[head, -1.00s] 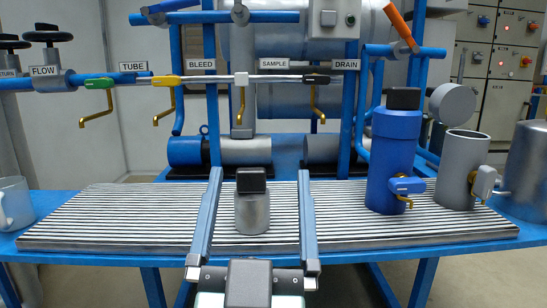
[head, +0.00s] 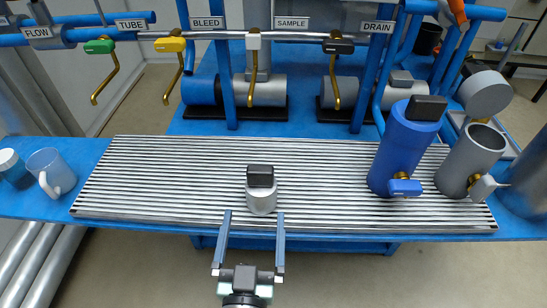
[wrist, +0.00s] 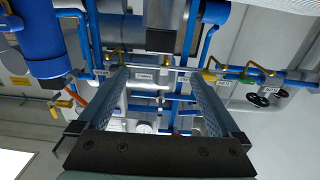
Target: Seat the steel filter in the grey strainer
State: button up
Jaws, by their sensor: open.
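The steel filter (head: 261,201), a short steel cylinder with a black block handle on top, stands upright on the ribbed rack. The grey strainer (head: 465,168) stands upright at the right of the rack, its round mouth open at the top. My gripper (head: 254,217) is open, its two long fingers wide apart and pointing at the filter from the near side. In the head view the fingertips end about at the filter's base, with nothing held. The wrist view is upside down; the filter (wrist: 165,14) and its black handle show between the fingers.
A blue strainer (head: 401,150) with a black block on top stands left of the grey one; both have side valves. Ribbed rack (head: 180,180) is clear on the left. Pipes with valve levers (head: 336,80) run behind.

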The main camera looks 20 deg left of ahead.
aim_at(259, 176)
jog(key=x, duration=0.6)
jog(key=shift+w+a+f, duration=0.1)
jog(key=shift+w+a, duration=0.05)
jog(key=shift+w, duration=0.1)
jog(key=shift+f+p+x, duration=0.1)
jog(key=shift+p+x, duration=0.05)
jog(key=shift+x, duration=1.4)
jog(key=shift+f+p+x, duration=0.15)
jog(key=shift+x, duration=1.4)
grip_shut()
